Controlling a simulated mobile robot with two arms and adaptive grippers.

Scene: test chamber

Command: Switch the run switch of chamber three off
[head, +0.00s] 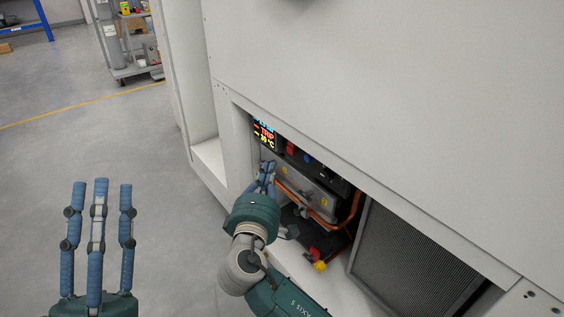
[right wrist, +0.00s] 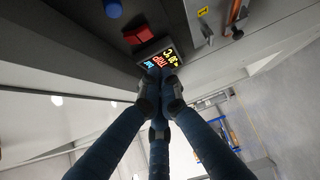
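A lit display (head: 264,134) with red and yellow text sits at the left of the cabinet opening. It shows closer in the right wrist view (right wrist: 160,62). Beside it is a red block (head: 291,147), likely a switch, also in the right wrist view (right wrist: 139,34); its position, on or off, cannot be read. My right gripper (head: 267,170) is inside the opening just below the display. Its fingertips (right wrist: 164,78) are drawn together, empty, and overlap the display's edge; contact cannot be told. My left gripper (head: 99,187) stands over the floor, fingers apart and empty.
A red and yellow knob (head: 319,264) sits lower down. A blue button (right wrist: 113,8) is near the red block. A mesh panel (head: 415,255) stands right. Open floor lies left.

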